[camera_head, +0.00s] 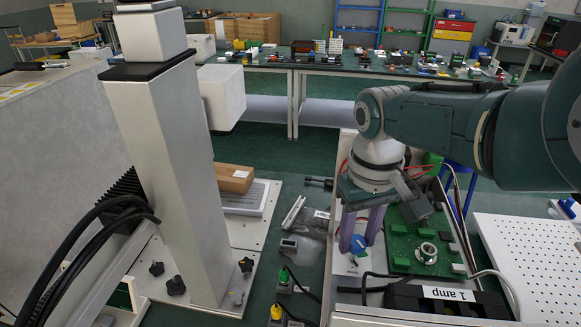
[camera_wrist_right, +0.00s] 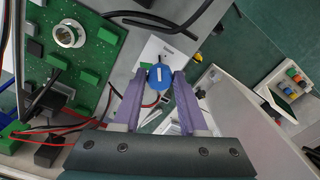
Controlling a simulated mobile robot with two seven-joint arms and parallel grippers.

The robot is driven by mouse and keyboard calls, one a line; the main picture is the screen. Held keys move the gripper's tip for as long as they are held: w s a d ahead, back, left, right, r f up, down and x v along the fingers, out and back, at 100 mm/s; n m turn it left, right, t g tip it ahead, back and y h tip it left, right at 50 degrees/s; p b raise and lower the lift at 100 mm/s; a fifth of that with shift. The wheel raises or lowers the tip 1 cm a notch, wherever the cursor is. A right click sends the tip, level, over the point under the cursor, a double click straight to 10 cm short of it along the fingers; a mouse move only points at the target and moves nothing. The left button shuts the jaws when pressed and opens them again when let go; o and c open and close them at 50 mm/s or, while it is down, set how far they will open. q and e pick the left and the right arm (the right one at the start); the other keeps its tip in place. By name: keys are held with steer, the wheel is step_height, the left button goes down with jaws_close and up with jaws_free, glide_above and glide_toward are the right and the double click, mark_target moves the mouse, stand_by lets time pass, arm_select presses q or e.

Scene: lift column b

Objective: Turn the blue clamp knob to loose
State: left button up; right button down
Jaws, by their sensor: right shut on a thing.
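The blue clamp knob (camera_head: 358,245) sits on a white plate inside the open box on the right. In the right wrist view the knob (camera_wrist_right: 160,77) is round, with a white line on its face that points roughly up the picture. My right gripper (camera_head: 362,233) reaches down to it with purple fingers. In the right wrist view the two fingertips (camera_wrist_right: 160,75) are on opposite sides of the knob, shut on it. The white plate (camera_wrist_right: 177,47) carries small print too small to read. My left gripper is not in view.
A green circuit board (camera_head: 401,257) with a metal ring lies right of the knob. Red and black wires run close to the fingers. A white perforated panel (camera_head: 530,265) is at the right.

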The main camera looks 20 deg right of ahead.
steer(key=m, duration=0.4)
steer(key=shift+m, duration=1.4)
steer(key=shift+c, duration=2.2)
jaws_free()
